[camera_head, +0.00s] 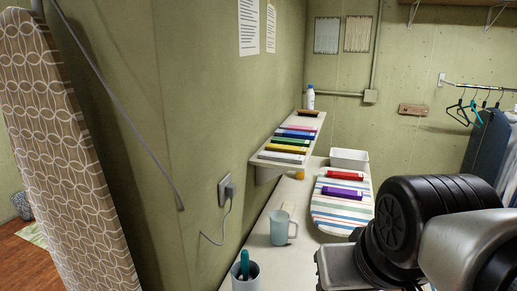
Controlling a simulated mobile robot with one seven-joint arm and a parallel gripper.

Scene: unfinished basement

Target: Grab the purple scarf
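A folded purple strip, likely the purple scarf (341,194), lies flat on a striped ironing-board-like pad (330,222) on the counter, to the right of centre. A folded red strip (345,175) lies just behind it, apart from it. My arm fills the lower right corner, in front of the pad's right side. The fingers of my gripper do not show, so I see nothing held.
A wall shelf (262,160) left of the pad holds several folded coloured strips and a white bottle (310,97). A white bin (349,158) stands behind the pad. A mug (281,228) and a cup (245,278) stand nearer on the counter. A patterned ironing board (60,150) leans at left.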

